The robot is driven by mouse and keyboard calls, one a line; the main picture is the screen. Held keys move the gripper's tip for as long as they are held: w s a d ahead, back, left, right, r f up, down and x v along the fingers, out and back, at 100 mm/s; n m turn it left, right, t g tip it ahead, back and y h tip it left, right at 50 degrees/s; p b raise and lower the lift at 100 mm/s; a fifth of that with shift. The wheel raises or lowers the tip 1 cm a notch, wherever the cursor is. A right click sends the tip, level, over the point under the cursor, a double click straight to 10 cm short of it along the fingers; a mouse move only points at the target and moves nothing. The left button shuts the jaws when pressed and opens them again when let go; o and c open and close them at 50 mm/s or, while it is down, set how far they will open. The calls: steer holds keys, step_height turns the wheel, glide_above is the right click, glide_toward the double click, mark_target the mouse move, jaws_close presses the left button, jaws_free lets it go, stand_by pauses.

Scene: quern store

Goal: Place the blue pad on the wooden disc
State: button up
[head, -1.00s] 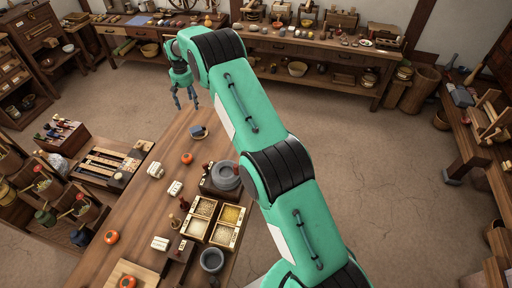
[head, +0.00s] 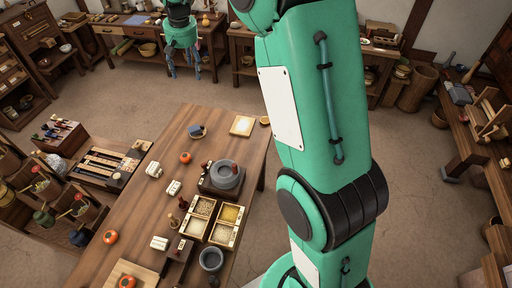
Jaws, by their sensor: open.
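The blue pad (head: 195,130) is a small dark blue block near the far end of the long wooden table. It appears to rest on the small brown wooden disc (head: 201,137), whose edge shows just below and beside it. The view is too small to tell how well centred or flat the pad lies. My gripper (head: 192,74) is open and empty, high up and beyond the far edge of the table, well apart from the pad.
On the table (head: 150,215) are a grey stone quern (head: 225,176), several grain boxes (head: 228,214), persimmons (head: 186,158), white blocks (head: 174,187) and a pale square board (head: 242,125). A workbench (head: 115,46) stands along the back wall. Open floor lies between.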

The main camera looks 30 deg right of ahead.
steer(key=s+r+t, duration=0.1)
steer(key=s+r, duration=0.4)
steer(key=s, duration=0.8)
steer(key=s+r+t, duration=0.1)
steer(key=s+r, duration=0.5)
steer(key=s, duration=0.7)
steer(key=s+f, duration=0.2)
steer(key=s, duration=0.9)
steer(key=s+f+t, duration=0.1)
steer(key=s+f, duration=0.2)
steer(key=s, duration=0.8)
steer(key=shift+s+f, duration=0.2)
steer(key=shift+s, duration=0.1)
steer(key=shift+f, duration=0.1)
step_height(320, 180, down, 4)
steer(key=b, duration=0.4)
steer(key=shift+f+b, duration=0.2)
steer(key=shift+b, duration=0.1)
